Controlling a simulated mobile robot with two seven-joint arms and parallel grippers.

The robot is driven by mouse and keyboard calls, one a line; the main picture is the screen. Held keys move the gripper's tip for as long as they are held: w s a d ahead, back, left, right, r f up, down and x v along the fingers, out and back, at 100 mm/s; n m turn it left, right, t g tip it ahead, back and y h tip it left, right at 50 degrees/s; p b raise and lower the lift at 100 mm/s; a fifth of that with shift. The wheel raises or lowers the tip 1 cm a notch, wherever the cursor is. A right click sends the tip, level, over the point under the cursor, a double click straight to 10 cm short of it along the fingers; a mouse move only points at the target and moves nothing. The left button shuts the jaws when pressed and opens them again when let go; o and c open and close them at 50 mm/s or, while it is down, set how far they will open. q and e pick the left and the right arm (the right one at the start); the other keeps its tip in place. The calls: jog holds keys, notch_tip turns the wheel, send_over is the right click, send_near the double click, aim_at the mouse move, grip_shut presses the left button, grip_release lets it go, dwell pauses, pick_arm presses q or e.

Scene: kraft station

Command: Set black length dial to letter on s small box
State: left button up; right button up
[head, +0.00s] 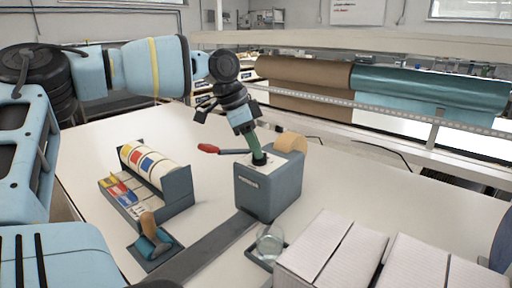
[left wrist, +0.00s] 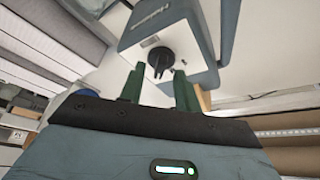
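The grey-blue tape box (head: 268,192) stands on the white table with a white plate on its top. The black length dial (head: 260,160) sits on that plate, mostly covered by my gripper in the head view. In the left wrist view the dial (left wrist: 160,58) shows as a round black knob with a raised grip bar. My left gripper (head: 256,149) points down at the dial from just above. In the left wrist view its green fingers (left wrist: 157,78) are apart, with the dial between or just beyond their tips; contact cannot be told. The dial's letters are not legible. My right gripper is out of view.
A red-handled lever (head: 209,148) sticks out left of the box, and a tan tape roll (head: 291,143) sits at its back. A label roll holder (head: 178,187), a tape-like tool (head: 152,240), a glass (head: 270,242) and white cartons (head: 345,256) stand around it.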

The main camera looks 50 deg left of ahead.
pick_arm(q)
jog(key=shift+w+d+f, duration=0.1)
jog(key=shift+f, duration=0.25)
jog(key=shift+w+f, duration=0.1)
jog(key=shift+f, duration=0.05)
grip_shut()
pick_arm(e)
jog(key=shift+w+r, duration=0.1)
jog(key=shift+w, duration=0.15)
